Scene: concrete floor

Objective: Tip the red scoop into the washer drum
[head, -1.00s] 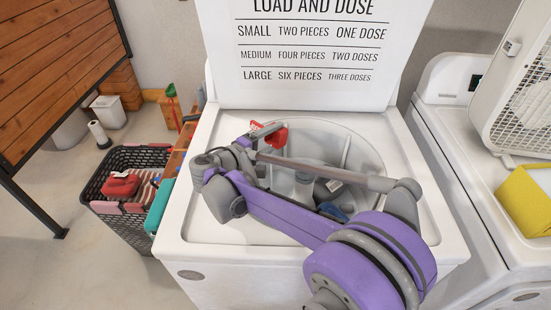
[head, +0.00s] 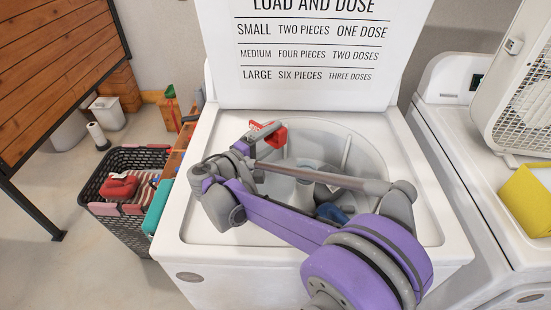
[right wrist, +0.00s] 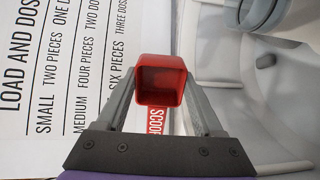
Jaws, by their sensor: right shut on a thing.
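My right gripper (head: 262,131) is shut on the red scoop (head: 280,136) and holds it over the back left part of the open washer drum (head: 362,158). In the right wrist view the scoop (right wrist: 160,82) sits between the two grey fingers (right wrist: 158,92), its square mouth facing the camera. Its inside looks dark red; I cannot tell whether powder is in it. The central agitator (head: 305,190) and a blue cloth (head: 331,212) show in the drum, partly hidden by my right arm. My left gripper is not in view.
The raised lid (head: 310,50) with dosing text stands behind the drum. A black basket (head: 128,200) with a red item is at left, beside a wooden shelf (head: 180,150).

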